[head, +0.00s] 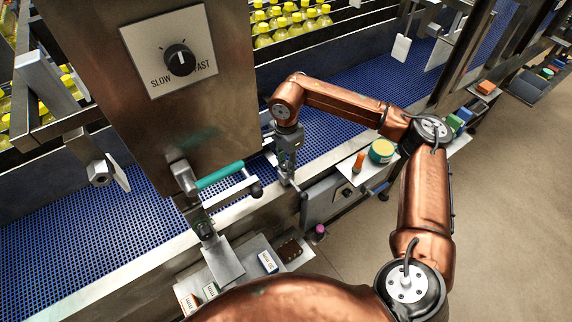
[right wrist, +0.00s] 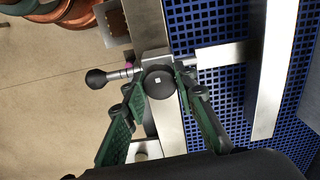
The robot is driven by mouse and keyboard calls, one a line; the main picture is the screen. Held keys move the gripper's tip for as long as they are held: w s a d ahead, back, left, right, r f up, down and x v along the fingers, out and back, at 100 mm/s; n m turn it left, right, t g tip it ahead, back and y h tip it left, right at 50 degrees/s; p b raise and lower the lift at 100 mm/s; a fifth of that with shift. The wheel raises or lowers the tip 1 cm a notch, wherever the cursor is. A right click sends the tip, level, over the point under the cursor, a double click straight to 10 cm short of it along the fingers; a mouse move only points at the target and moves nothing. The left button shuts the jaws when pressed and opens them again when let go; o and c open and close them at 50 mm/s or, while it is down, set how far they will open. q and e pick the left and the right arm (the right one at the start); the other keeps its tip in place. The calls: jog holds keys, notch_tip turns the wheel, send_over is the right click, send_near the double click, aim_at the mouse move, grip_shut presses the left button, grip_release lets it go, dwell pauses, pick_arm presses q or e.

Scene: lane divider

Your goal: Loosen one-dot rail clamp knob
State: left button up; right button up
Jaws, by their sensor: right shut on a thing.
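My right gripper (head: 286,176) reaches down to the rail clamp at the conveyor's near edge in the head view. In the right wrist view its green-sided fingers (right wrist: 158,90) are shut on a round black knob (right wrist: 158,84), which bears one small white mark on its face. In the head view the knob is hidden by the gripper and cannot be made out. My left gripper is not in view.
A black-tipped lever (right wrist: 96,78) sticks out left of the clamp. A steel panel with a SLOW–FAST dial (head: 180,60) and a teal handle (head: 220,175) stand left of my right arm. The blue belt (head: 320,125) lies behind. A shelf holds a green-yellow tub (head: 382,151).

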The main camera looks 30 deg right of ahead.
aim_at(286, 164)
jog(key=shift+s+a+f, duration=0.1)
jog(key=shift+s+f, duration=0.05)
jog(key=shift+f, duration=0.05)
jog(key=o, duration=1.2)
jog(key=shift+r, duration=0.1)
jog(key=shift+c, duration=0.2)
jog(key=shift+r, duration=0.1)
notch_tip(286, 164, up, 12)
